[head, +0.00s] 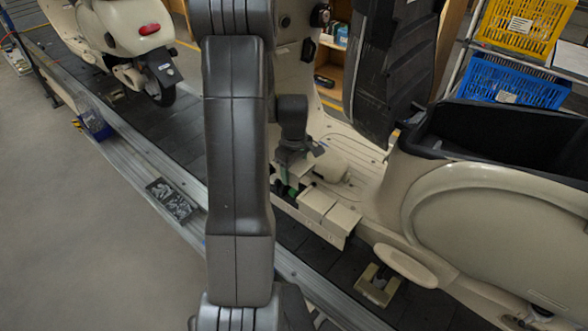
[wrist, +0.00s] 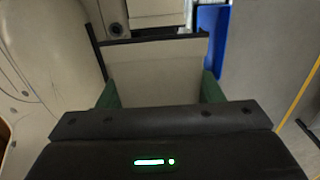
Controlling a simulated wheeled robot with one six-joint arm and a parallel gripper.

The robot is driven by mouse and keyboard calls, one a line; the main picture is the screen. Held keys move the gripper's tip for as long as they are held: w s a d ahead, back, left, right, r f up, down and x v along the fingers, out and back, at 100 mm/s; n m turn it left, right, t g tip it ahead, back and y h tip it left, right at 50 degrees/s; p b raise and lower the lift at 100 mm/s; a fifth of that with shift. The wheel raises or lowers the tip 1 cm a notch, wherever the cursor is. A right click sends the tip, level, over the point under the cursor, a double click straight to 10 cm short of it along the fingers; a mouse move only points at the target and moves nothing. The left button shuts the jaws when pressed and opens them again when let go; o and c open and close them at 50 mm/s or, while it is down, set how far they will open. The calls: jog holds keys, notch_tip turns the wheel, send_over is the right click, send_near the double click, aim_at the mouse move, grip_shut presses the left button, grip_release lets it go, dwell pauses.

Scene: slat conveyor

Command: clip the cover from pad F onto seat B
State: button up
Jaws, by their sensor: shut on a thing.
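My gripper (wrist: 158,92) has green fingers in the wrist view, one on each side of a pale beige cover (wrist: 155,72) with a dark strip along its far edge. It is shut on this cover. In the head view my gripper (head: 286,186) hangs over the scooter's footboard side, partly hidden behind my arm. Two beige box-like covers (head: 316,203) (head: 341,221) sit side by side on a ledge just to its right. I cannot read any letters, so I cannot tell which is pad F or seat B.
A cream scooter body (head: 490,215) fills the right. Another scooter (head: 125,35) stands further up the slat conveyor (head: 190,130). A dark tray of small parts (head: 172,199) and a blue bin (head: 95,124) sit on the conveyor's edge rail. Yellow (head: 525,25) and blue crates (head: 515,82) stand at the back right.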

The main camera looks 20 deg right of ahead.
aim_at(294, 190)
jog(key=shift+f, duration=0.1)
dwell(0.6)
jog(key=shift+f+b, duration=3.1)
jog(key=shift+f, duration=0.7)
jog(key=shift+f+b, duration=0.5)
jog(key=shift+b, duration=0.05)
jog(key=o, duration=1.2)
jog(key=shift+w+r, duration=0.1)
jog(key=shift+r, duration=0.1)
